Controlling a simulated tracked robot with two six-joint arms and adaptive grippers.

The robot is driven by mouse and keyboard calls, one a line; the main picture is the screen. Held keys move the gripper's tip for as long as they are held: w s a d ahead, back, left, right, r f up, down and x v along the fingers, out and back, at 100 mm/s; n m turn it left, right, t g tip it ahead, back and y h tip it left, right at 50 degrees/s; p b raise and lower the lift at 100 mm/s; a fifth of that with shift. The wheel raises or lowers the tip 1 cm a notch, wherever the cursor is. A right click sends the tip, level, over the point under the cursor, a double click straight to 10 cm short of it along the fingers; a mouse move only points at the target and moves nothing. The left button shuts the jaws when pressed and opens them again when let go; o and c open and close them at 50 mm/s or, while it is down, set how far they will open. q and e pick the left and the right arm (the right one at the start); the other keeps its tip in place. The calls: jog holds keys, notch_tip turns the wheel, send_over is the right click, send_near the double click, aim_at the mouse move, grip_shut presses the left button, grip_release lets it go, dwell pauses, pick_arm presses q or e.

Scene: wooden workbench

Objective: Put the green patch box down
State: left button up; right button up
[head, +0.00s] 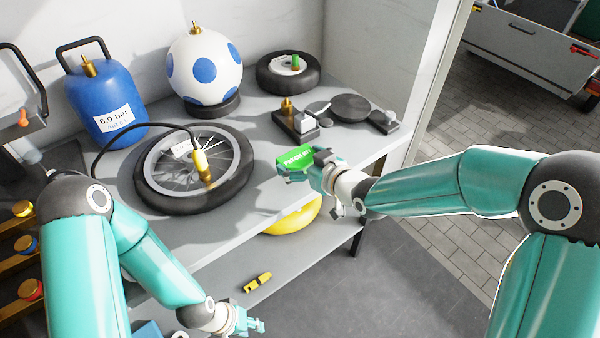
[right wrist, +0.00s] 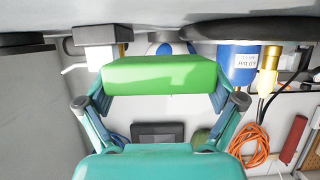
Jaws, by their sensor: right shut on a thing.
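My right gripper (head: 300,170) is shut on the green patch box. In the right wrist view the box (right wrist: 160,75) lies between the two fingers, with its long side across the view. I cannot tell the gap between box and bench. My left gripper (head: 247,320) is low at the bottom of the head view, away from the box, and seems empty; its finger gap is unclear.
A spoked wheel (head: 150,190) with a yellow-ended hose lies left of the box. Behind it stand a blue tank (head: 95,105) and a spotted ball (head: 204,68). Small fittings (head: 295,122) and a small tyre (head: 268,85) lie farther back. Below are a yellow round object (head: 292,220) and a yellow tool (head: 257,283).

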notch_tip(320, 180, down, 4)
jog(key=shift+f, duration=0.15)
dwell(0.3)
jog(key=o, duration=0.8)
